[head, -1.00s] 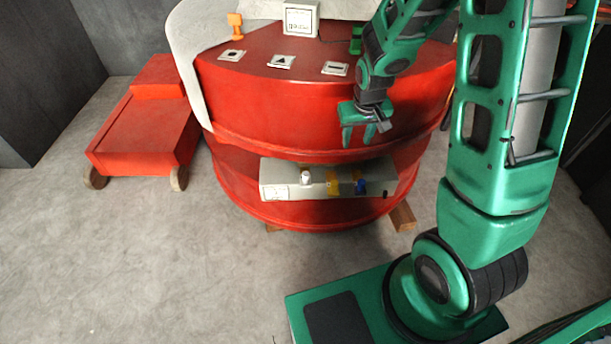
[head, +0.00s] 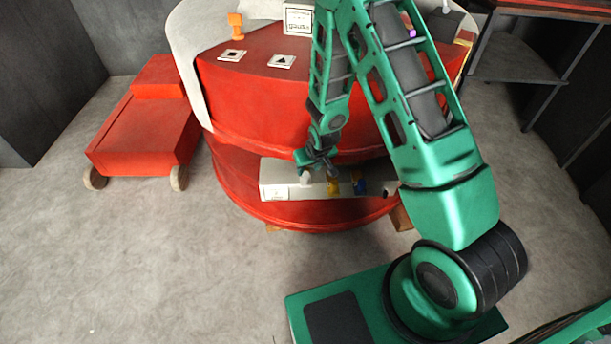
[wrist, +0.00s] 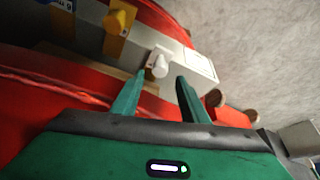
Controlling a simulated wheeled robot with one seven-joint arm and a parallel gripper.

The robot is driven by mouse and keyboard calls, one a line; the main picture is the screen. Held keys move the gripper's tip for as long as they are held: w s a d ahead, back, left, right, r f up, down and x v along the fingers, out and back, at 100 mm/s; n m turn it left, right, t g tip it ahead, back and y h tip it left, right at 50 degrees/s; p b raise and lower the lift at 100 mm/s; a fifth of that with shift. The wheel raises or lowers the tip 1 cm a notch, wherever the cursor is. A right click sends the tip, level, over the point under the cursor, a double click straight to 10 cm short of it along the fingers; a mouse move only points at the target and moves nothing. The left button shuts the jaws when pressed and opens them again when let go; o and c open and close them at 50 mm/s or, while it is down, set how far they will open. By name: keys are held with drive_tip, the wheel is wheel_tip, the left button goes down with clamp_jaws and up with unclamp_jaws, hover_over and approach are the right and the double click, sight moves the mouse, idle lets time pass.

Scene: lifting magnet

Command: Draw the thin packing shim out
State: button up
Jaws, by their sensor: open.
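I cannot tell for sure which part is the thin packing shim. A grey-white box (head: 277,180) sits in the gap between the red upper and lower drums. It carries a white knob (head: 305,178), a yellow piece (head: 333,187) and a blue piece (head: 360,186). In the wrist view, the white knob (wrist: 160,65) shows just beyond and between my fingertips, with no clear contact. The yellow knob (wrist: 118,22) on its yellow plate is further left. My gripper (wrist: 160,82) is open and empty. In the head view, my gripper (head: 317,168) is at the box's front, partly covering it.
The red upper drum (head: 265,105) overhangs the box closely. A tan strip (wrist: 85,62) runs along the box in the wrist view. A red wheeled cart (head: 140,135) stands at left. An orange handle (head: 235,24) is on the drum top.

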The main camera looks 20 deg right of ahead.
sight(306, 174)
drive_tip(key=shift+x, duration=3.6)
